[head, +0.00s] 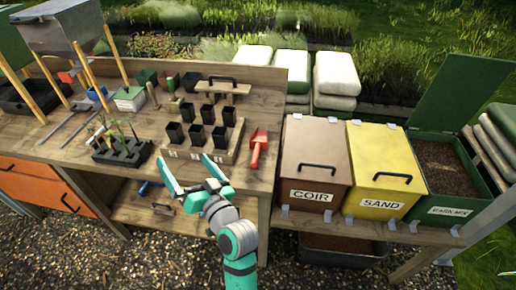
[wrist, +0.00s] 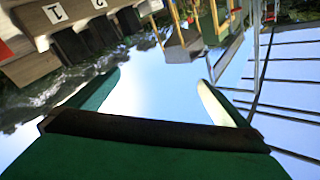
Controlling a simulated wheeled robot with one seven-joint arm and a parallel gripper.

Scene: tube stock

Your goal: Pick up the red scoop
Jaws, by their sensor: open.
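The red scoop (head: 257,152) lies on the wooden workbench (head: 262,112), near its right end. It is just right of the wooden tray that holds black pots, with a small gap. My gripper (head: 183,160) is open and empty, over the bench's front edge, left of and nearer than the scoop. Its fingers are spread and point away from the scoop, toward the upper left. In the wrist view my gripper (wrist: 158,78) shows sky between its fingers. A red patch at that view's left edge is too cut off to name.
The wooden pot tray (head: 230,155) stands between my gripper and the scoop. A black seedling tray (head: 122,153) is to the left. Right of the bench are a brown COIR bin (head: 314,160), a yellow SAND bin (head: 380,165) and an open green bin (head: 478,172). Bare bench surrounds the scoop's right side.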

